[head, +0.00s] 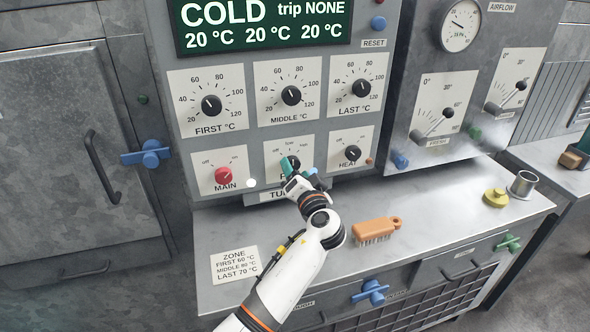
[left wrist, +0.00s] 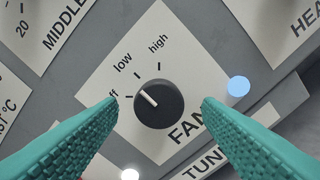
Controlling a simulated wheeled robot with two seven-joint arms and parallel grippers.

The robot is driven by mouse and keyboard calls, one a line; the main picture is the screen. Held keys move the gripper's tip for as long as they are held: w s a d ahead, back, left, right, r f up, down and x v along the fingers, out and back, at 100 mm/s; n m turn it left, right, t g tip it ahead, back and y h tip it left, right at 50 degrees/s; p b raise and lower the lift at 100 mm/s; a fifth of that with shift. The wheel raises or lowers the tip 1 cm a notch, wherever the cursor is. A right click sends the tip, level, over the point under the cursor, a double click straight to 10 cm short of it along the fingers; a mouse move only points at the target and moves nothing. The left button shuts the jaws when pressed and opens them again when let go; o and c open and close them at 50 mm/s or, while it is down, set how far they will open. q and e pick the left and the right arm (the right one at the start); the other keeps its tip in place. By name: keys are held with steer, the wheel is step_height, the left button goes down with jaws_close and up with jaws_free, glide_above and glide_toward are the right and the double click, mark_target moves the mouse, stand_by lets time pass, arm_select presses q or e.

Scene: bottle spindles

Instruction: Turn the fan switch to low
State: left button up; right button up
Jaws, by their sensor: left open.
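The fan switch (left wrist: 158,103) is a round black knob with a white pointer line on a pale plate marked off, low and high. In the left wrist view its pointer aims up and left, between the off and low marks. My left gripper (left wrist: 158,112) is open, its teal fingers on either side of the knob with visible gaps in that view. Whether they reach down around it I cannot tell. In the head view my left gripper (head: 289,165) is at the fan plate (head: 305,140) and largely hides the knob. My right gripper is not in view.
A red main knob (head: 223,175) is left of the fan plate and a heat knob (head: 351,153) right of it. Temperature knobs (head: 291,96) sit above. An orange brush (head: 376,230) lies on the metal ledge (head: 440,205) below, with free space around it.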

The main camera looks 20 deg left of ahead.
arm_select(q)
steer(key=v, duration=1)
steer(key=shift+s+d, duration=0.2)
steer(key=shift+s, duration=0.05)
